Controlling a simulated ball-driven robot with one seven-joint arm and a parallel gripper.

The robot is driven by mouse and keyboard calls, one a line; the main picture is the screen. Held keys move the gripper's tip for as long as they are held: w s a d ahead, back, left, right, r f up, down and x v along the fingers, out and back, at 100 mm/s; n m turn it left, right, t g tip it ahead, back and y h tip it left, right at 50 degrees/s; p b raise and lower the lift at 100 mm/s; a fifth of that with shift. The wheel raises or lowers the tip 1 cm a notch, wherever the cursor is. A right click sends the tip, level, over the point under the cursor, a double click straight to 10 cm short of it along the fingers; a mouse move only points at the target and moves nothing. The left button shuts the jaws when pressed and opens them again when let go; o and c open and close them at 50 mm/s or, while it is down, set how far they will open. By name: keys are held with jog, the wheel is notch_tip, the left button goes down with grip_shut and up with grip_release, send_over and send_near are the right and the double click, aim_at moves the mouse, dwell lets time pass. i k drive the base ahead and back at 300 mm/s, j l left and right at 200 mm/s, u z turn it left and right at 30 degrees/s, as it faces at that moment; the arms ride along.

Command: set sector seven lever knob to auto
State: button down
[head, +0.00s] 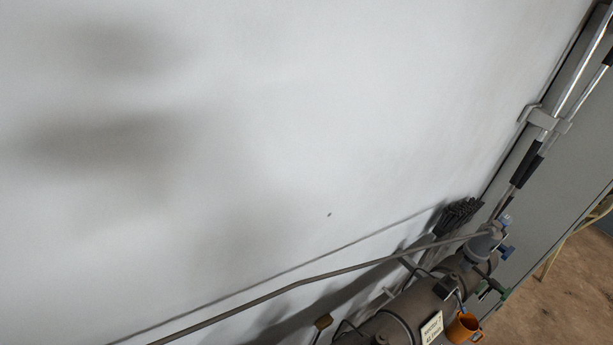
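A dark pipe manifold (403,309) runs along the wall at the lower right, partly cut off by the bottom edge. A pale label plate (432,328) hangs on it, its small lettering too hard to read surely. Beside the plate is an orange cup-shaped part (463,327). Farther along are a green handle (493,289) and a blue handle (507,251). A brownish knob (323,322) shows at the bottom edge. I cannot tell which part is the sector seven lever knob, or its setting. My gripper is not in view.
A bare white wall (200,120) fills most of the view. A thin bent pipe (300,283) crosses in front of it. A dark brush head (459,215) and long-handled tools in a clip (546,119) stand by a grey panel (560,170). Brown floor (575,290) shows at right.

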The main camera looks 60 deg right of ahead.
aim_at(462, 308)
jog(key=j+z, duration=0.1)
jog(key=z, duration=0.35)
jog(key=j+z, duration=0.1)
jog(key=z, duration=0.35)
jog(key=j+z, duration=0.1)
jog(key=z, duration=0.35)
jog(key=k+z, duration=0.1)
jog(key=z, duration=0.35)
jog(key=j+z, duration=0.1)
jog(key=z, duration=0.35)
jog(key=k+z, duration=0.1)
jog(key=z, duration=0.35)
